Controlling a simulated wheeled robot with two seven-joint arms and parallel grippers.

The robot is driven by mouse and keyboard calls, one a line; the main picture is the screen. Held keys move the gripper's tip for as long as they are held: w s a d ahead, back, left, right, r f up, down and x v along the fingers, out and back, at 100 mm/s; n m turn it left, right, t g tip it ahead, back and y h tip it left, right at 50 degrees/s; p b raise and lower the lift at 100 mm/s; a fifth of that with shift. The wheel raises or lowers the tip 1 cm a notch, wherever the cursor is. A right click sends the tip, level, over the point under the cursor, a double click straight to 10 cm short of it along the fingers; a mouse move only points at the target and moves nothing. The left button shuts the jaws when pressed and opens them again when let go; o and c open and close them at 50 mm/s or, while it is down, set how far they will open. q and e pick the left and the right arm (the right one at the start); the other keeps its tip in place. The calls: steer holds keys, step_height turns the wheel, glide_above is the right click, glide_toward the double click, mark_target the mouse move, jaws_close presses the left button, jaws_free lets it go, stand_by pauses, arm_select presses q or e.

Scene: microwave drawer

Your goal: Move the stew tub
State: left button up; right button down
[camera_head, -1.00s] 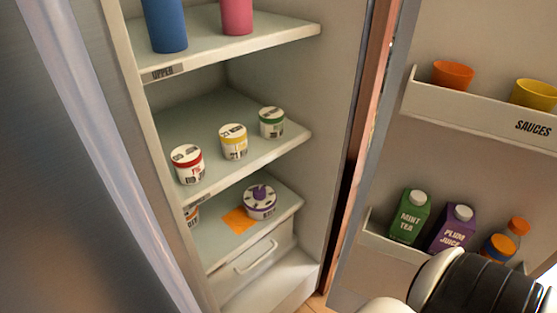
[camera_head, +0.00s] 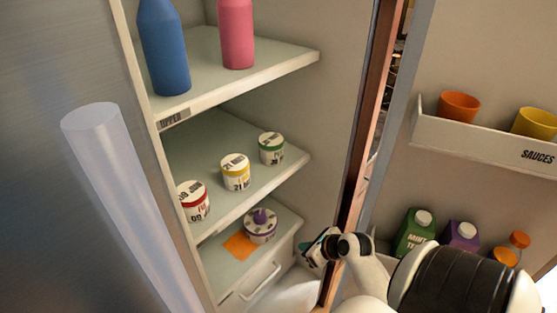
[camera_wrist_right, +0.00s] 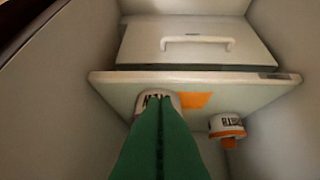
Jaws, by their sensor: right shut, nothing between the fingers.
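A white tub with a purple lid and knob (camera_head: 260,225) sits on the lower fridge shelf (camera_head: 225,268), right of an orange patch (camera_head: 239,245). Three white tubs with red (camera_head: 193,202), yellow (camera_head: 236,172) and green (camera_head: 271,149) bands stand on the middle shelf. I cannot read which is the stew tub. My right gripper (camera_head: 309,252) is shut and empty, right of the lower shelf, apart from the purple-lidded tub. In the right wrist view its green fingers (camera_wrist_right: 160,105) partly cover a white tub (camera_wrist_right: 152,98); an orange-banded tub (camera_wrist_right: 228,128) is at right. My left gripper is out of view.
A drawer with a handle (camera_head: 262,282) lies below the lower shelf. Blue (camera_head: 165,50) and pink (camera_head: 236,35) bottles stand on the upper shelf. The open door at right carries a sauces rack (camera_head: 480,140) and cartons (camera_head: 415,232). A pale door handle (camera_head: 125,190) is at left.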

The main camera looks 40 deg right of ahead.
steer(key=b, duration=0.1)
glide_toward(272, 237)
step_height(272, 237, down, 3)
steer(key=w, duration=0.3)
steer(key=shift+w+a+f, duration=0.15)
steer(key=shift+w+f, duration=0.25)
